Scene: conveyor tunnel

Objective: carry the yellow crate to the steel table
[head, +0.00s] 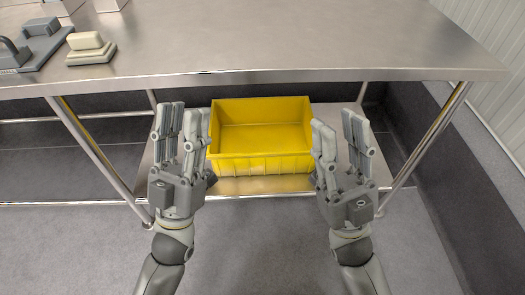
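The yellow crate (262,168) is empty and upright on the lower shelf of the steel table (290,50), below the front edge of the tabletop. My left gripper (184,112) is at the crate's left side, fingers pointing away from me. My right gripper (340,124) is at its right side in the same pose. Both look open, with a gap between the fingers and nothing held. The inner fingers overlap the crate's side edges in the picture; whether they touch it I cannot tell.
The lower shelf (268,185) and slanted table legs (95,155) (428,145) flank the crate. A grey device (40,40) and a beige block-shaped item (90,48) stand on the tabletop's left. The tabletop's middle and right are clear. A corrugated wall (490,50) is at right.

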